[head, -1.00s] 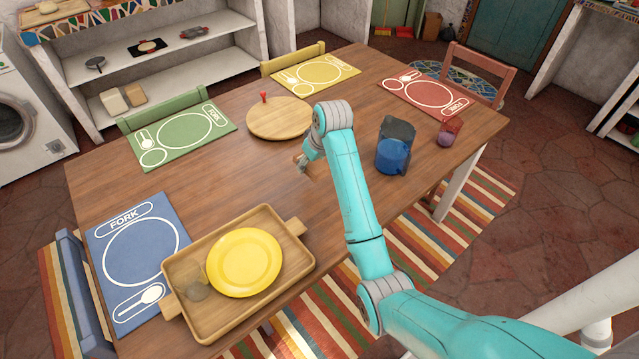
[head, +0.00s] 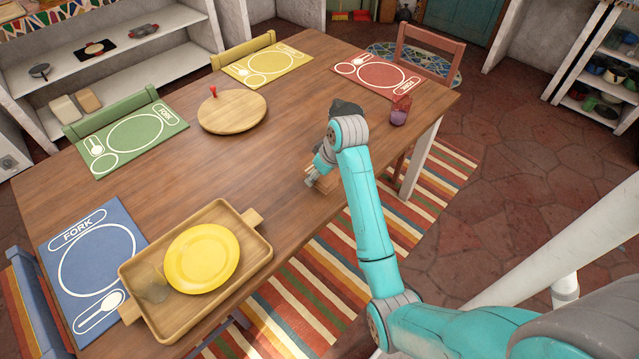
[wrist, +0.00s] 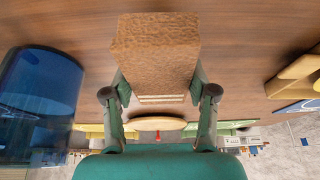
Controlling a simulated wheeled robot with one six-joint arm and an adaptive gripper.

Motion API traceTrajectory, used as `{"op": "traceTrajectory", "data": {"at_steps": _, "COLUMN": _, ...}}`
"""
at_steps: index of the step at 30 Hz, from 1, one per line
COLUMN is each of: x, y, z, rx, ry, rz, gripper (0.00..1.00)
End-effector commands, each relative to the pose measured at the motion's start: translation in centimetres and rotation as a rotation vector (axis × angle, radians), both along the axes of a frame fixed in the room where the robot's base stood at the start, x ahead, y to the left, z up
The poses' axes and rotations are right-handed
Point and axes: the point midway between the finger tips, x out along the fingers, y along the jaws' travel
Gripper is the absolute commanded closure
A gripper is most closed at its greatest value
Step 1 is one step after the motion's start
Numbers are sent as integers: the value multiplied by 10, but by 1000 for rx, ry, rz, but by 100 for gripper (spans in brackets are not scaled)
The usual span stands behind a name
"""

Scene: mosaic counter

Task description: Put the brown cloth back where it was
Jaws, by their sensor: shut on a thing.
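The brown cloth (wrist: 155,50) looks like a folded, textured block in the wrist view. My gripper (wrist: 158,95) is shut on it, with one finger on each side. In the head view my gripper (head: 316,180) is low over the near right part of the table, partly hidden by my own arm. Only a small brown bit of the cloth (head: 326,186) shows there. I cannot tell whether the cloth touches the table.
A blue see-through vessel (wrist: 38,100) stands close beside my gripper; my arm hides it in the head view. A dark object (head: 346,107) and a purple-red cup (head: 400,112) stand behind. A tray (head: 225,212) with a yellow plate (head: 203,258) lies left.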

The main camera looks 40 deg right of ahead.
Motion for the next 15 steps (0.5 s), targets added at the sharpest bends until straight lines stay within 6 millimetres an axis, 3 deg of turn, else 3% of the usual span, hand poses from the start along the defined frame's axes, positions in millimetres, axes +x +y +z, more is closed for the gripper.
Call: {"op": "traceTrajectory", "data": {"at_steps": 15, "x": 0, "y": 0, "z": -44, "rx": -1, "ry": -1, "rz": 0, "gripper": 75}}
